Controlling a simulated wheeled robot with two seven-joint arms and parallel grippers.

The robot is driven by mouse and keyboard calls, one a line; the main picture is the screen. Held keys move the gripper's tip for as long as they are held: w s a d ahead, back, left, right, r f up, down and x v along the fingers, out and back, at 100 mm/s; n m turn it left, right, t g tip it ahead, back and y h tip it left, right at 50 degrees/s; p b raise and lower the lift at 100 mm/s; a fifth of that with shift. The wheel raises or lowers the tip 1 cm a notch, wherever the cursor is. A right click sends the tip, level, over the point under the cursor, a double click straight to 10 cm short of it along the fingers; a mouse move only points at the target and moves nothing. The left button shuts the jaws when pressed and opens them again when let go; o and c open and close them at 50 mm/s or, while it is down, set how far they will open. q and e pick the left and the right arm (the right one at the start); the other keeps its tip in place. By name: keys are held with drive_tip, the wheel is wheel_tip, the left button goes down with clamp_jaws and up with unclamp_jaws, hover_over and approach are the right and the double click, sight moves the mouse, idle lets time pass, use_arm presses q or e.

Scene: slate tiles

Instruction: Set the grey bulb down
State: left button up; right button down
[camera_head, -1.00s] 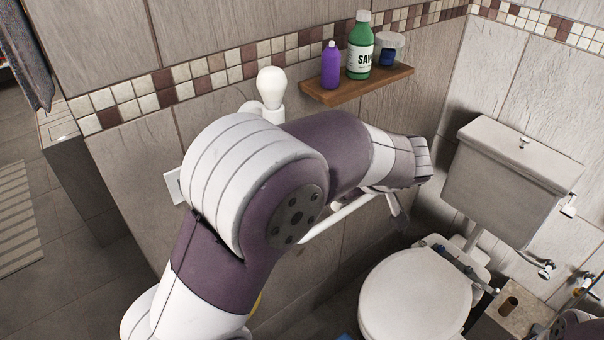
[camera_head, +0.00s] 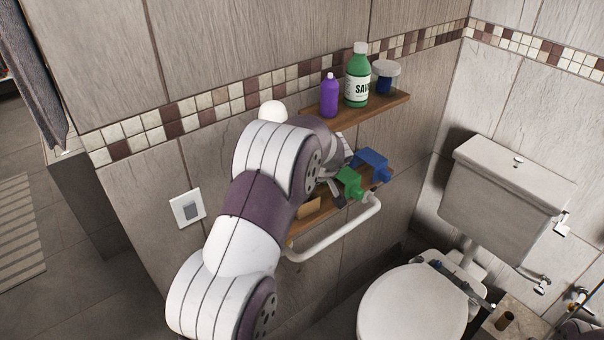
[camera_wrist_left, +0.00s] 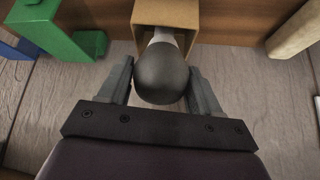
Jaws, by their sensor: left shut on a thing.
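The grey bulb (camera_wrist_left: 162,75) is dark and round. In the left wrist view it sits between the two fingers of my left gripper (camera_wrist_left: 160,82), which is shut on it. Its pale neck (camera_wrist_left: 165,36) points to the open side of a tan box (camera_wrist_left: 168,14); I cannot tell whether the neck is inside or just in front. In the head view my left gripper (camera_head: 338,182) is at the lower wooden shelf (camera_head: 291,229), and the bulb is hidden there. The tan box (camera_head: 308,207) shows in part beside my arm. My right gripper is not in view.
The upper shelf (camera_head: 393,104) holds a purple bottle (camera_head: 329,97), a green bottle (camera_head: 357,80) and a jar (camera_head: 385,76). A white rail (camera_head: 335,237) runs below; a white bulb (camera_head: 272,111) is behind my arm.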

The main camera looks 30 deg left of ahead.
use_arm(q)
drive_tip(key=p, duration=0.1)
drive_tip(key=w+a+r+g+h+p, duration=0.1)
drive_tip(key=p, duration=0.1)
drive_tip(key=shift+a+r+h, duration=0.2)
drive_tip(key=shift+a+h, duration=0.05)
drive_tip(key=shift+h, duration=0.05)
wheel_tip(320, 180, down, 2)
drive_tip(key=shift+a+f+h, duration=0.1)
drive_tip(key=shift+h, duration=0.2)
drive_tip(key=shift+f, duration=0.2)
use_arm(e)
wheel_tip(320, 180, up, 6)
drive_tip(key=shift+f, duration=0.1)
